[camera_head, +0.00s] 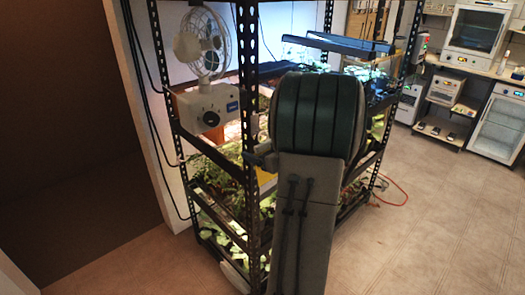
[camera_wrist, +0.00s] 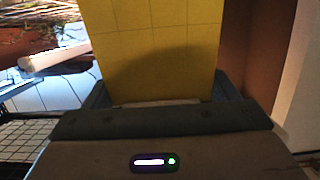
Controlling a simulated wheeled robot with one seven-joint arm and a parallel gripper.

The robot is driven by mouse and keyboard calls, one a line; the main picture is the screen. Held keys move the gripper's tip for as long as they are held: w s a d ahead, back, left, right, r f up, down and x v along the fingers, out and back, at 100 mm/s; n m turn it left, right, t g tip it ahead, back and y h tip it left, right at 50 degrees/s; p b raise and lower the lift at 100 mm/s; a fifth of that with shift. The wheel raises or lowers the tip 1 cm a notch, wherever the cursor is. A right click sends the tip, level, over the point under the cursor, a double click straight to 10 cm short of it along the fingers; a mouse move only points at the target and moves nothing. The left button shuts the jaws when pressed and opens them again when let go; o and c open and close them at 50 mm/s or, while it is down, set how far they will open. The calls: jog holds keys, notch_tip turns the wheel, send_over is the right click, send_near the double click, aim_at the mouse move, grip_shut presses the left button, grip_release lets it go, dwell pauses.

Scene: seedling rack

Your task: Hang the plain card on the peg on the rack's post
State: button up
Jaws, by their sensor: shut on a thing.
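My gripper (camera_wrist: 160,104) is shut on the lower edge of a yellow card (camera_wrist: 160,50), which fills the upper middle of the wrist view. Faint grid lines show on the card, and a shadow lies across its lower part. In the head view a small strip of the yellow card (camera_head: 266,178) shows beside the rack's front post (camera_head: 248,110), a black perforated upright. My arm hides most of the card and the gripper there. I cannot make out the peg, and cannot tell whether the card touches the post.
A white fan (camera_head: 203,45) and a white box (camera_head: 208,106) are on the rack left of the post. Plants fill the shelves (camera_head: 215,158). A red cable (camera_head: 395,190) lies on the floor to the right. The floor at the lower right is clear.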

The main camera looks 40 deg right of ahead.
dwell(0.4)
jog(key=o, duration=0.9)
jog(key=b+v, duration=0.1)
jog(key=v, duration=1.2)
jog(key=shift+s+d+r, duration=0.1)
jog(key=shift+s+d, duration=0.05)
jog(key=shift+s, duration=0.25)
